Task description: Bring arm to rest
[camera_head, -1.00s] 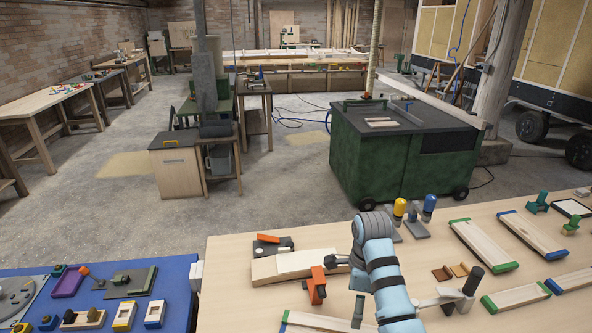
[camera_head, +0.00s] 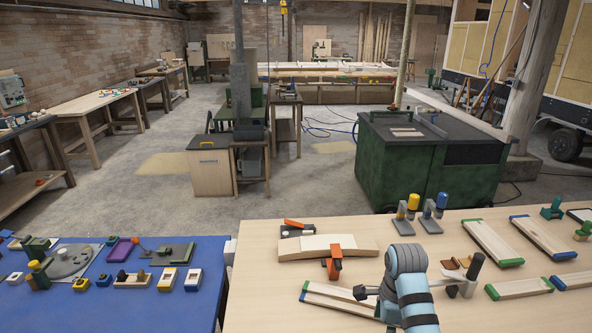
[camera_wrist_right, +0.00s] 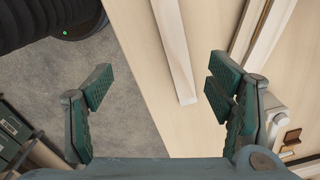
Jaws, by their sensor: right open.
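My right arm (camera_head: 408,285) reaches in from the bottom, right of centre, over the front of the light wooden workbench (camera_head: 262,300). In the right wrist view my right gripper (camera_wrist_right: 158,88) is open, with nothing between its fingers. The gap between the fingers lies over the bench edge, with bare floor on the left and benchtop on the right. A pale wooden strip (camera_wrist_right: 174,50) lies on the bench beyond the gap, near the right finger. In the head view the arm hides most of the gripper. My left gripper is not in view.
An orange clamp (camera_head: 333,262) and a curved wooden piece (camera_head: 318,246) lie left of the arm. Framed boards (camera_head: 492,243) and a dark upright cylinder (camera_head: 475,266) are to its right. A blue table (camera_head: 205,300) with small parts stands at left, a green cabinet (camera_head: 400,165) behind.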

